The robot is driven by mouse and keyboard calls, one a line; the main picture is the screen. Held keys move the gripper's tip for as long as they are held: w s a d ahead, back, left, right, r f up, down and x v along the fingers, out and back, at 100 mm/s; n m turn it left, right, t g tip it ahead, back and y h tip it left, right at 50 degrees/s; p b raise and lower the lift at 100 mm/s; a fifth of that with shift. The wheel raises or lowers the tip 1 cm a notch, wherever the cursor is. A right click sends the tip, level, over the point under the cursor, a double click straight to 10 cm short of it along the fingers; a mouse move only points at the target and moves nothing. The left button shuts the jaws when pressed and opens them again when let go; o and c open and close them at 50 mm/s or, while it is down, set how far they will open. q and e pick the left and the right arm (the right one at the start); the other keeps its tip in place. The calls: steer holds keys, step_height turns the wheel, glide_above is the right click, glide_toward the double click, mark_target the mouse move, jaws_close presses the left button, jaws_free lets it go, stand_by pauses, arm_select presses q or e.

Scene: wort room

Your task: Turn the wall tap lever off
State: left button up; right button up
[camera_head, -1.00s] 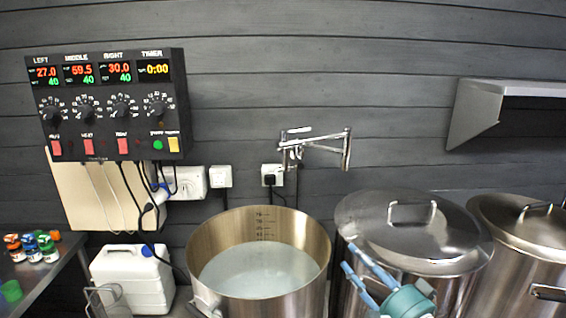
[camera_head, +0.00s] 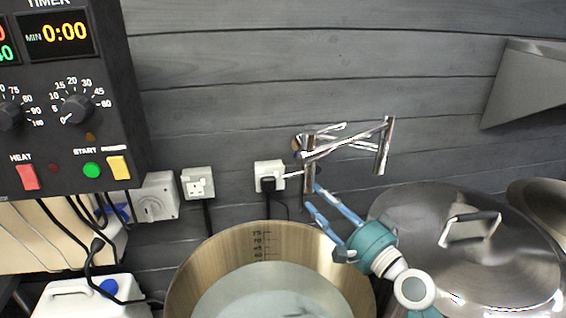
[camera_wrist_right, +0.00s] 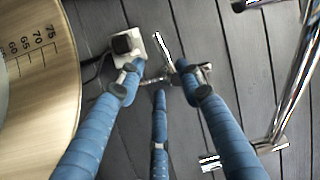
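The chrome wall tap (camera_head: 345,145) is fixed to the plank wall above the open pot, its jointed spout folded out to the right. A thin lever bar (camera_head: 325,134) shows at its top. In the right wrist view, a thin bright bar that looks like the lever (camera_wrist_right: 162,52) lies beyond the fingertips, with the spout (camera_wrist_right: 297,80) at the right. My right gripper (camera_head: 312,197) has blue fingers, spread and empty, just below the tap in the head view. Whether a finger touches the tap is unclear. My left gripper is out of view.
The open steel pot (camera_head: 190,272) with pale liquid stands below the tap. A lidded pot (camera_head: 470,265) is at the right, under a metal hood (camera_head: 530,85). A socket with a black plug (camera_head: 268,177) is close left of the tap. A control box (camera_head: 70,145) hangs at left.

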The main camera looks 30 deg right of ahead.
mark_target(297, 175)
steer(key=w+p, duration=0.1)
steer(key=w, duration=0.2)
steer(key=w+a+r+p, duration=0.1)
steer(key=w+p, duration=0.1)
steer(key=w, duration=0.2)
steer(key=w+p, duration=0.1)
steer(key=w, duration=0.2)
steer(key=shift+w+a+r+p, duration=0.15)
steer(key=shift+a+r+p, duration=0.05)
steer(key=shift+r+p, duration=0.1)
steer(key=c, duration=0.8)
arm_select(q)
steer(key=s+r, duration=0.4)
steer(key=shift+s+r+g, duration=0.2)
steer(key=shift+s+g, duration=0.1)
arm_select(e)
jaws_close()
